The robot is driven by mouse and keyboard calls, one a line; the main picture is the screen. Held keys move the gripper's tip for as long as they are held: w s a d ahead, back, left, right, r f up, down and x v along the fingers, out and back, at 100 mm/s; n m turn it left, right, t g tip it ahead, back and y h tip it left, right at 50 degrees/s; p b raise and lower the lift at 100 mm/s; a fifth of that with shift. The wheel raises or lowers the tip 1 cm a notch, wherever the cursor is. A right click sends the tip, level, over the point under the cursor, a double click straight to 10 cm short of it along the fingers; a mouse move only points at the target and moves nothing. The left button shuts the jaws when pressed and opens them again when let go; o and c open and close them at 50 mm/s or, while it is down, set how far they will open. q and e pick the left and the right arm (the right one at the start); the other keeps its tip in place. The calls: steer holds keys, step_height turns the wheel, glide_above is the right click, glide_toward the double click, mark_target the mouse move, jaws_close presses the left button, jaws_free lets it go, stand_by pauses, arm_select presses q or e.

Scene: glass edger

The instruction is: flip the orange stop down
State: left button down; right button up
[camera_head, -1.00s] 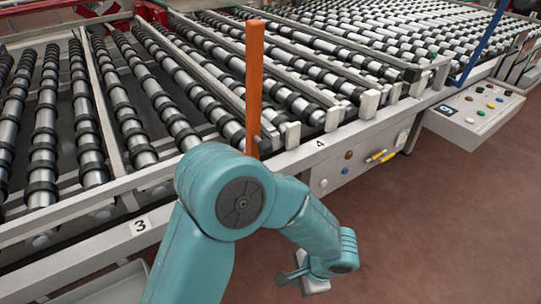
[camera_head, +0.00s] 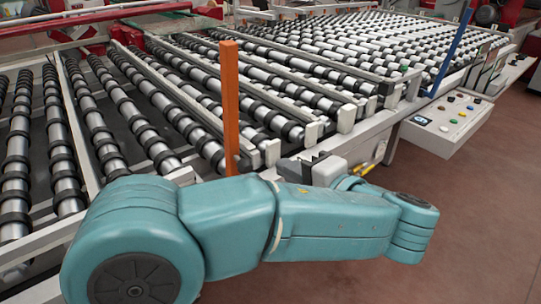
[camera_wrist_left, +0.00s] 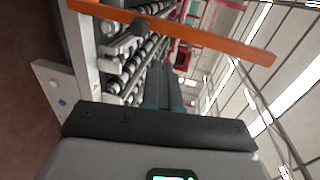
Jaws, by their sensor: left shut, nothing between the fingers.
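The orange stop (camera_head: 231,108) stands upright at the front edge of the roller table in the head view. In the left wrist view the orange stop (camera_wrist_left: 180,32) crosses the top of the picture, beyond the fingers. My left gripper (camera_head: 292,168) shows just right of the stop's lower part, with a gap in the picture between them; my teal arm hides part of it. In the left wrist view the dark fingers of my left gripper (camera_wrist_left: 155,125) are shut and empty. The foot of the stop is partly hidden by my arm. My right gripper is not in view.
The roller conveyor (camera_head: 150,105) fills the back, with pale end blocks along its front rail. A control box (camera_head: 447,122) with coloured buttons stands at the right, near a blue upright bar (camera_head: 452,52). The reddish floor (camera_head: 470,220) at the right front is clear.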

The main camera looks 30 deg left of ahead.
arm_select(q)
steer(key=x, duration=0.4)
steer(key=p+x, duration=0.1)
steer(key=x, duration=0.3)
steer(key=r+p+x, duration=0.1)
steer(key=x, duration=0.3)
steer(key=shift+w+a, duration=0.2)
steer(key=shift+a, duration=0.25)
steer(key=shift+r, duration=0.2)
